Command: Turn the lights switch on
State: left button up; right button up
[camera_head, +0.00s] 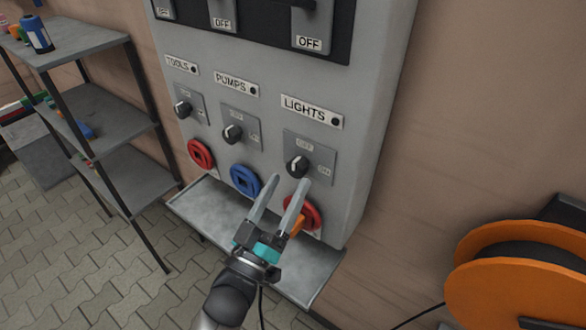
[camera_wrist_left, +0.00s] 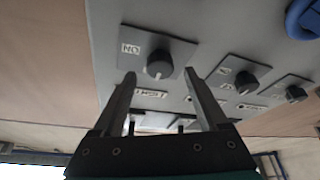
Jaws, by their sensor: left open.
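The lights switch is a black rotary knob (camera_head: 297,166) on a grey plate under the LIGHTS label (camera_head: 312,112), with OFF printed above it and ON to its right. Which mark the knob points to is too small to tell. My left gripper (camera_head: 290,181) is open and empty, its two fingers pointing up at the knob from just below. In the left wrist view the knob (camera_wrist_left: 160,64) shows just beyond the gap between the fingertips (camera_wrist_left: 159,73); I see no clear contact. My right gripper is not in view.
The pumps knob (camera_head: 232,134) and tools knob (camera_head: 183,109) sit to the left. Red and blue sockets (camera_head: 245,180) are below, above a grey ledge (camera_head: 207,213). A shelf (camera_head: 85,45) stands left; an orange cable reel (camera_head: 515,285) is at lower right.

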aim_at(294, 172)
pick_arm(q)
jog(key=shift+x, duration=1.8)
jog(key=shift+c, duration=0.3)
grip_shut()
